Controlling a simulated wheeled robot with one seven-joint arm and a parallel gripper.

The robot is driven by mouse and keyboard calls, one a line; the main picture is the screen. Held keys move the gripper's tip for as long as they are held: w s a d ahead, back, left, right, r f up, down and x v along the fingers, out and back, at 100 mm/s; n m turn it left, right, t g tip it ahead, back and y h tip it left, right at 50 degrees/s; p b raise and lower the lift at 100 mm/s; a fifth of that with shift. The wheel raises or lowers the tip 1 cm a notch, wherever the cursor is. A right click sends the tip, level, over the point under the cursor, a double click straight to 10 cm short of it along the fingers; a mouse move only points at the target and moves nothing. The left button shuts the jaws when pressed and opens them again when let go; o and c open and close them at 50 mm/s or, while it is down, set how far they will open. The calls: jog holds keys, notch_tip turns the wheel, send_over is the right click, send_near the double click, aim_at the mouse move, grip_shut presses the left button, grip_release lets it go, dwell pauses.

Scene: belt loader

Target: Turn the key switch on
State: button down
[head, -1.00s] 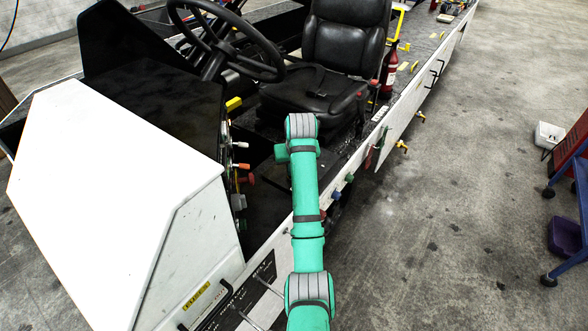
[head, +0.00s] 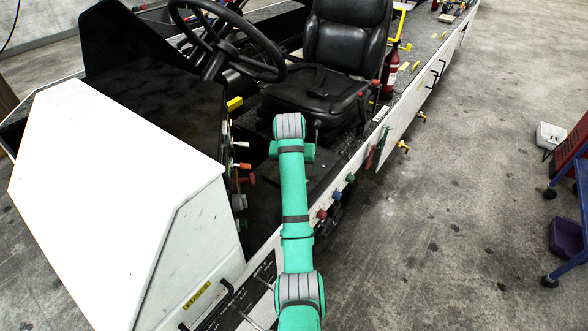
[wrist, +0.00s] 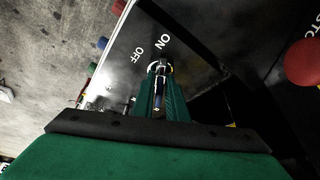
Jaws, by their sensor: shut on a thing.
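In the wrist view the key switch (wrist: 153,66) shows as a pale round ring on a dark panel, with the words OFF and ON printed beside it. My gripper (wrist: 160,76) reaches to it with its two green fingers close together and is shut on the key. The fingers cover most of the key, so its exact angle is hard to tell. In the head view only my green arm shows, reaching over the side of the loader; my gripper and the key switch are hidden there.
A large red knob (wrist: 303,62) is on the panel at the right of the wrist view. In the head view the seat (head: 318,95), steering wheel (head: 225,40) and white cowl (head: 105,190) surround the arm. Coloured side knobs (head: 336,195) sit right of it.

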dwell(0.3)
jog(key=c, duration=1.7)
grip_release()
jog(key=shift+c, duration=0.2)
